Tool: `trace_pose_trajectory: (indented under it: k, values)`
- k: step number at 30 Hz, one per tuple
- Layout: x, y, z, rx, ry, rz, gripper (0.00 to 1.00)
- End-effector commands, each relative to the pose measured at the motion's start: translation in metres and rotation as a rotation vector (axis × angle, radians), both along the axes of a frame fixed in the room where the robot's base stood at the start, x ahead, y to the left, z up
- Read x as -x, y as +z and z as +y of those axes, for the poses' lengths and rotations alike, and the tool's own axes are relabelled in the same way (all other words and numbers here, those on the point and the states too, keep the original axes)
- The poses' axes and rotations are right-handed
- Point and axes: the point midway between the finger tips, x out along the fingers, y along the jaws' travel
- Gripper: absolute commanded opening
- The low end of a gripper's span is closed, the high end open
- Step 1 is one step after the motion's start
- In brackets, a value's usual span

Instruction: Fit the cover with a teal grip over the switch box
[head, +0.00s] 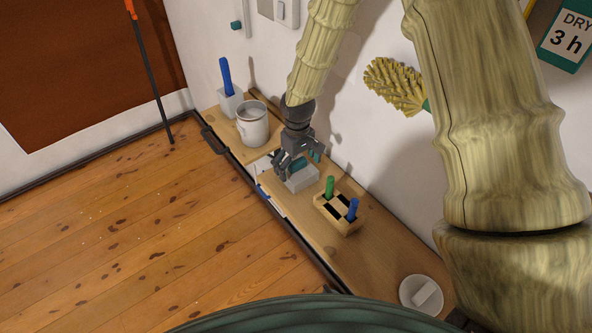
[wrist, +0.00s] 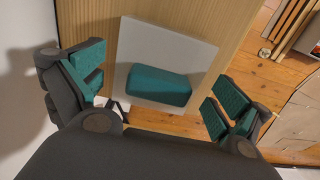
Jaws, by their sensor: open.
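The cover is a pale grey square block (head: 303,181) on the narrow wooden shelf. Its teal grip (wrist: 158,84) stands up from the middle of the pale top (wrist: 197,45) in the wrist view. My gripper (head: 296,166) is directly above the cover, pointing down and open. Its teal-padded fingers are on either side of the grip, with a gap on both sides; nothing is held. In the head view my gripper hides most of the grip. A pale switch box (head: 286,13) is on the wall at the top, cut by the frame edge and partly behind my arm.
A yellow brush (head: 394,86) is at the wall.

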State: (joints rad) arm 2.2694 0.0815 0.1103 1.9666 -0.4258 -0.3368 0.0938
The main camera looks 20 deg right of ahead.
Motion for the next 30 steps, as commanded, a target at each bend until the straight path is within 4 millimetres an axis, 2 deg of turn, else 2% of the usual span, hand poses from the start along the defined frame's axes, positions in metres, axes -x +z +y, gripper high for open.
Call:
trace_pose_trajectory:
  k: [9,18,20,25,30]
  values:
    - [0.000,-0.025,-0.001,0.000,0.001,0.000,1.00]
    - [0.000,-0.028,-0.001,0.000,0.000,-0.001,1.00]
    - [0.000,-0.028,-0.001,0.000,0.001,-0.001,0.91]
    - [0.000,-0.028,0.000,0.000,0.001,-0.001,0.61]
    - [0.000,-0.027,0.000,0.000,0.001,-0.001,0.61]
